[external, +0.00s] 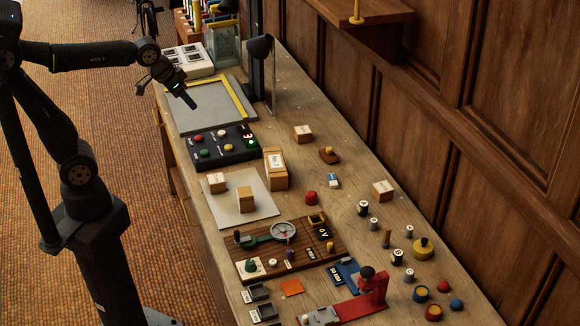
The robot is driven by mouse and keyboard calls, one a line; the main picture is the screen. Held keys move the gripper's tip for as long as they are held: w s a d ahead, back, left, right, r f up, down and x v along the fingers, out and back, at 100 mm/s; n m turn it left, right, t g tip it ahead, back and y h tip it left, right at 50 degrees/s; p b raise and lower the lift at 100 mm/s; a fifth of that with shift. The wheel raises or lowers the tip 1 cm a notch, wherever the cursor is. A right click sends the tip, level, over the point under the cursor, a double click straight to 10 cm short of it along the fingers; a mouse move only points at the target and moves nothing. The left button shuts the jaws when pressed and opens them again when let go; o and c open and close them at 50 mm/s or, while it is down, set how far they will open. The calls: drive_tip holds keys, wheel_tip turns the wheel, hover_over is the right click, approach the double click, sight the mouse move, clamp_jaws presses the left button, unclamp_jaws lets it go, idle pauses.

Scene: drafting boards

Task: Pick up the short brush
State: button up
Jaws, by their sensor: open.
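I cannot pick out the short brush with certainty in the external view. A small brown upright piece (386,239) stands among the spools at the right, and a low brown block with a yellow top (329,155) lies near the middle; either is too small to name surely. My gripper (186,99) is above the grey drafting board (200,115) with a yellow strip, at the bench's far left end. It is open, and I see nothing held in it.
A black button panel (222,147), cardboard boxes (276,169) and a wooden instrument board (289,248) cover the left and middle of the bench. A red stand (362,308) is at the front. A dark upright post (258,75) rises near my gripper. Wood panelling borders the right.

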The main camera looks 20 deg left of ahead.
drive_tip(key=w+d+r+m, duration=0.1)
drive_tip(key=w+d, duration=0.2)
drive_tip(key=d, duration=0.4)
drive_tip(key=w+d+r, duration=0.1)
drive_tip(key=w+d, duration=0.1)
drive_tip(key=d, duration=0.5)
drive_tip(key=m+g+h, duration=0.3)
drive_tip(key=m, duration=0.1)
hover_over(385, 227)
drive_tip(key=s+a, duration=0.3)
drive_tip(key=a, duration=0.4)
wheel_tip(385, 227, down, 15)
drive_tip(key=x, duration=1.2)
drive_tip(key=shift+w+a+f, duration=0.15)
drive_tip(key=shift+f, duration=0.2)
drive_tip(key=shift+w+d+f, duration=0.2)
drive_tip(key=shift+d+f, duration=0.05)
drive_tip(key=shift+f, duration=0.3)
drive_tip(key=shift+w+d+f, duration=0.15)
drive_tip(key=shift+d+f, duration=0.05)
drive_tip(key=shift+f, duration=0.4)
drive_tip(key=shift+w+d+f, duration=0.2)
drive_tip(key=shift+d+f, duration=0.05)
drive_tip(key=shift+f, duration=0.3)
drive_tip(key=shift+x, duration=0.75)
